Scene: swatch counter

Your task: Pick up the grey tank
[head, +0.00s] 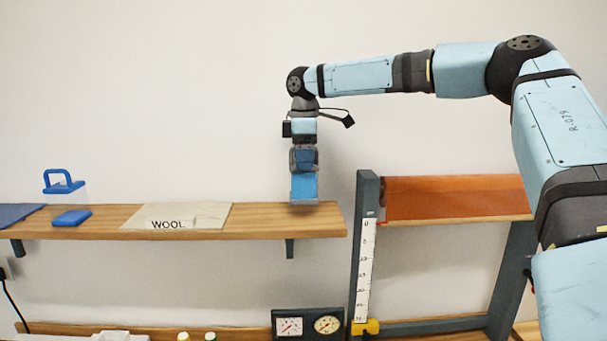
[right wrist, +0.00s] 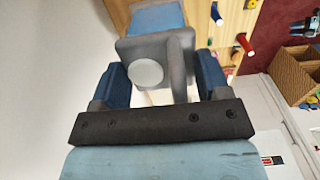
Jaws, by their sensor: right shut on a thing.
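My right gripper (head: 304,166) points down over the right end of the wooden shelf. In the right wrist view its dark blue fingers (right wrist: 161,82) are shut on the grey tank (right wrist: 132,50). The tank shows a grey body with a pale round disc and an upright grey piece beside it. A blue part (right wrist: 156,18) shows beyond it. In the head view a bright blue block-like part (head: 304,186) hangs below the fingers. I cannot tell whether it touches the shelf. My left gripper is not in view.
The wooden shelf (head: 270,219) bears a WOOL swatch (head: 190,214), a clear box with a blue handle (head: 64,184) and a blue cloth (head: 14,214). An orange panel (head: 455,198) hangs in a dark frame at right. Two dials (head: 307,325) stand below.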

